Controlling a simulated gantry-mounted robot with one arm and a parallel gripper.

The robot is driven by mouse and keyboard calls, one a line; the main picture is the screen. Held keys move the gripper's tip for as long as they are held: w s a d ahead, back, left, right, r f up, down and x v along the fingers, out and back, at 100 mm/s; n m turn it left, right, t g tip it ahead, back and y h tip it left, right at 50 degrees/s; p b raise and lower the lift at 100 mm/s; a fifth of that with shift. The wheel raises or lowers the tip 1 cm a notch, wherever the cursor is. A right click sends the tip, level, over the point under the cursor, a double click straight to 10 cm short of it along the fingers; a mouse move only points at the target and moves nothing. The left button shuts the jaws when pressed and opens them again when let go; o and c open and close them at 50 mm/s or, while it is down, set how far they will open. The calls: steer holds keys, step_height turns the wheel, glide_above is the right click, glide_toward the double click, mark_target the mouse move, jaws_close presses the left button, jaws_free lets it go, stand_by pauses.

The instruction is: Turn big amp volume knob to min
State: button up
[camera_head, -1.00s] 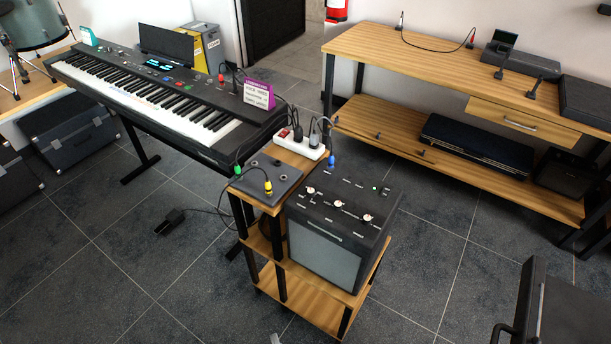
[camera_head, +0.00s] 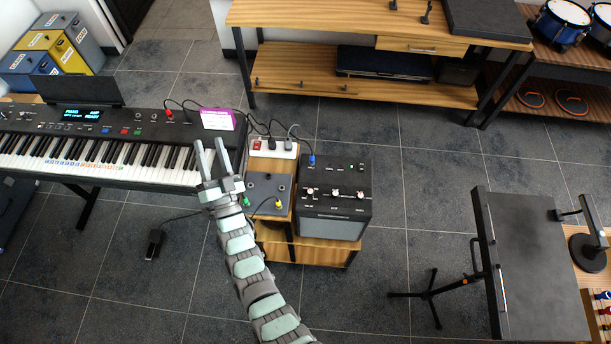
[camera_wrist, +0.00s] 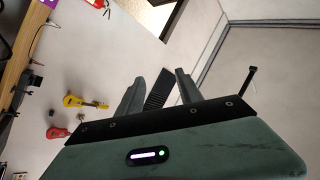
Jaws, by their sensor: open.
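The big amp (camera_head: 334,205) is a black box with a grey front grille, standing on a wooden stand in the head view. Its top panel carries several white-capped knobs (camera_head: 336,192) in a row, with small labels too small to read. A blue plug (camera_head: 312,160) is at its back left. My gripper (camera_head: 209,158) is left of the amp, above the keyboard's right end, with its two fingers spread and empty. In the wrist view the open fingers (camera_wrist: 158,92) point toward a pale wall, and the amp is not visible there.
A grey pedal box (camera_head: 268,190) with green and yellow plugs sits between my gripper and the amp. A power strip (camera_head: 273,148) is behind it. The keyboard (camera_head: 90,150) is at left. A black music stand (camera_head: 525,265) stands at right.

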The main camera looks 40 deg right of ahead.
steer(key=w+d+f+m+g+y, duration=0.1)
steer(key=w+d+f+g+y, duration=0.2)
steer(key=w, duration=0.4)
steer(key=w+d+f+m+g+y, duration=0.1)
steer(key=w+d+f+m+g, duration=0.2)
steer(key=w, duration=0.5)
steer(key=m+g+y, duration=0.3)
steer(key=g+y, duration=0.3)
steer(key=g, duration=0.9)
glide_above(310, 191)
step_height(310, 191, down, 10)
step_height(310, 191, down, 9)
steer(key=shift+r+b, duration=0.1)
steer(key=shift+b, duration=0.4)
steer(key=shift+f, duration=0.9)
steer(key=shift+c, duration=0.5)
jaws_close()
